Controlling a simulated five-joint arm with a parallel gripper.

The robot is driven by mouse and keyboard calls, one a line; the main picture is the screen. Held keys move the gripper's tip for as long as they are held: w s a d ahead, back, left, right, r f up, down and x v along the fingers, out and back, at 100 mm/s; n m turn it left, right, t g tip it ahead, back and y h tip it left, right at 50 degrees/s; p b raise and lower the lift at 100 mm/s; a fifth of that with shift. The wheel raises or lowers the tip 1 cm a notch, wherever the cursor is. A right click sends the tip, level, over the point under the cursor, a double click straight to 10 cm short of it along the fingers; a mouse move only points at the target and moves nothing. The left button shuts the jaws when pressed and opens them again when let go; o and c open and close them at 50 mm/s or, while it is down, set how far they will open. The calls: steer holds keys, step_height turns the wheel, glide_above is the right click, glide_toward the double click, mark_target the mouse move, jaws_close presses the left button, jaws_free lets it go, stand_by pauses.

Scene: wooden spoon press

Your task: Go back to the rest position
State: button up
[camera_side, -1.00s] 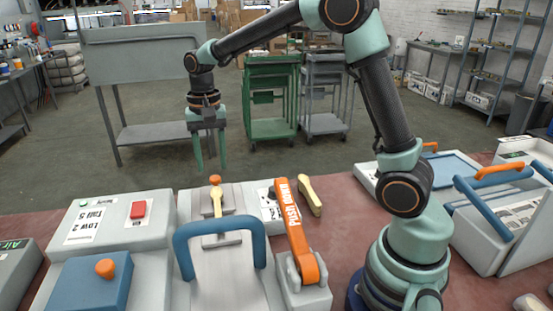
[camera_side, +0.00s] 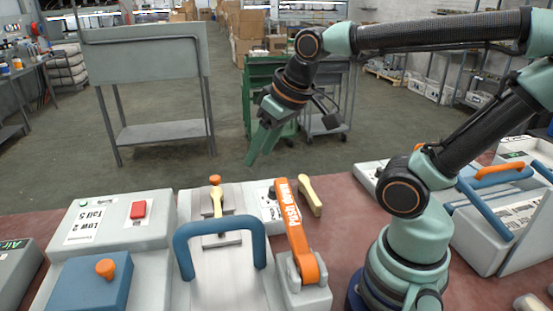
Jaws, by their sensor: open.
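My gripper (camera_side: 260,145) hangs in the air above the far edge of the table, tilted down and to the left. Its green fingers are apart and hold nothing. A wooden spoon (camera_side: 217,203) lies in the press fixture at the centre, behind the blue handle. A second wooden piece (camera_side: 310,195) stands or leans just right of the orange lever; I cannot tell which. The orange "Push down" lever (camera_side: 292,220) is tilted back from its grey mount. The gripper is above and apart from all of these.
A blue U-shaped handle (camera_side: 220,228) rises at the front of the press. A grey box with a red button (camera_side: 138,209) stands to the left. A machine with blue and orange handles (camera_side: 510,205) stands at the right. The air above the table is free.

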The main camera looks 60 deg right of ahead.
steer(key=shift+s+f+n, duration=0.25)
steer(key=shift+s+n, duration=0.05)
steer(key=shift+s, duration=0.15)
